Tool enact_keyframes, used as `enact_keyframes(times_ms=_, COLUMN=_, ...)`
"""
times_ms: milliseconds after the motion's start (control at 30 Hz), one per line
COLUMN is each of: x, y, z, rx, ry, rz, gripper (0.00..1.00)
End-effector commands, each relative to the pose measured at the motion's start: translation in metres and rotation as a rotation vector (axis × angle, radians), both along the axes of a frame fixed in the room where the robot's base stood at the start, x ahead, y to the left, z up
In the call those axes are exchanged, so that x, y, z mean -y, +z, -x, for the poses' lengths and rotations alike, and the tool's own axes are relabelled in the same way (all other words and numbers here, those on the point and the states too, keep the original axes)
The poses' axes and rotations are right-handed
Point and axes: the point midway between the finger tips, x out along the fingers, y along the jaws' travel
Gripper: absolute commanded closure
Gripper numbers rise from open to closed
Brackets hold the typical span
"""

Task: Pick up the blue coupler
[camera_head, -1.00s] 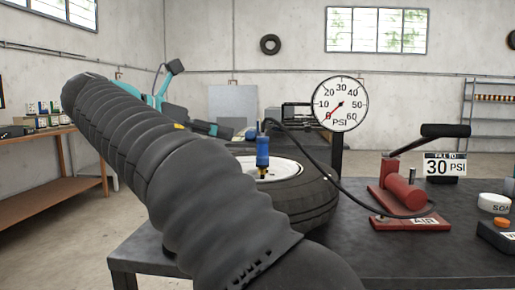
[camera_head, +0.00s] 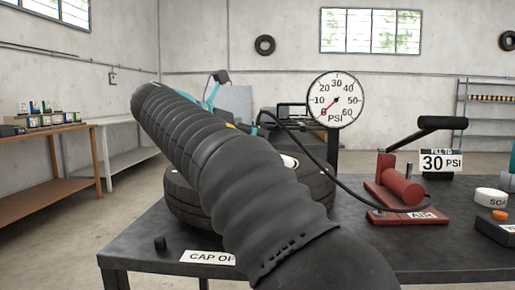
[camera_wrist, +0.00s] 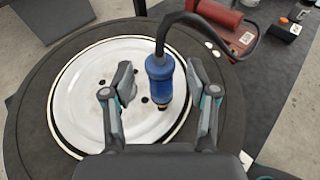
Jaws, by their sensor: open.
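The blue coupler (camera_wrist: 160,80) shows in the wrist view, upright over the white wheel rim (camera_wrist: 85,75), with a black hose leaving its top. A brass-coloured tip shows at its lower end. My gripper (camera_wrist: 165,88) is open, with one finger on each side of the coupler. The coupler is closer to the right finger, and I cannot tell whether that finger touches it. In the head view my arm hides the coupler and most of the tire (camera_head: 185,200).
The red air pump (camera_head: 400,190) stands right of the tire, its hose (camera_head: 325,165) running toward the tire. A pressure gauge (camera_head: 336,100) reads near 0. A small black cap (camera_head: 160,243) lies by a label at the table's front left.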

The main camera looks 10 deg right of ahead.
Motion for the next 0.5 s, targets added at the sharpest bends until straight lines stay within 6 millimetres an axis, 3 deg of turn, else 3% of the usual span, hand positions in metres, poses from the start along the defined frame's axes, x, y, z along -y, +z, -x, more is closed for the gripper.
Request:
enact_keyframes(times_ms=200, x=0.02, y=-0.007, z=-0.009, rx=-0.001, ry=-0.002, rz=0.0, gripper=0.42)
enact_keyframes(times_ms=467, x=0.021, y=-0.007, z=-0.01, rx=0.0, ry=0.0, rz=0.0, gripper=0.42)
enact_keyframes(times_ms=500, x=0.021, y=-0.007, z=-0.01, rx=0.0, ry=0.0, rz=0.0, gripper=0.52)
